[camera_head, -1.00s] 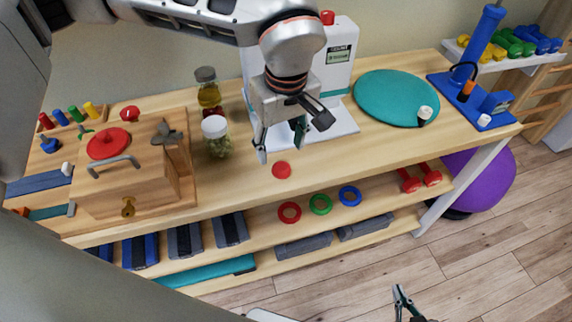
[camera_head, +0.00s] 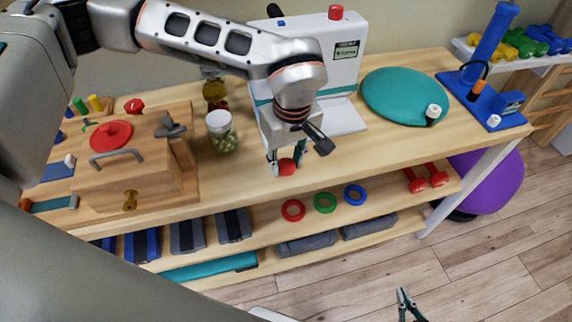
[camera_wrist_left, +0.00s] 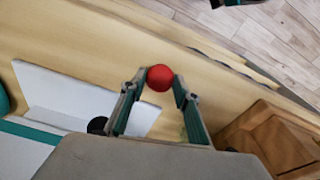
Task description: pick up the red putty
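The red putty (camera_head: 287,167) is a small red lump near the front edge of the wooden table. In the left wrist view it appears as a red ball (camera_wrist_left: 160,78) between the fingertips. My left gripper (camera_head: 287,160) points down over it, with one finger on each side. The fingers look open, with the putty in the gap; whether they touch it is hard to tell. My right gripper (camera_head: 405,299) is low over the floor, away from the table, and its finger opening is too small to read.
A lidded jar (camera_head: 221,133) and a wooden box (camera_head: 125,182) stand left of my left gripper. A white device (camera_head: 343,75) stands behind it. A teal disc (camera_head: 400,95) lies to the right. Coloured rings (camera_head: 324,203) lie on the shelf below.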

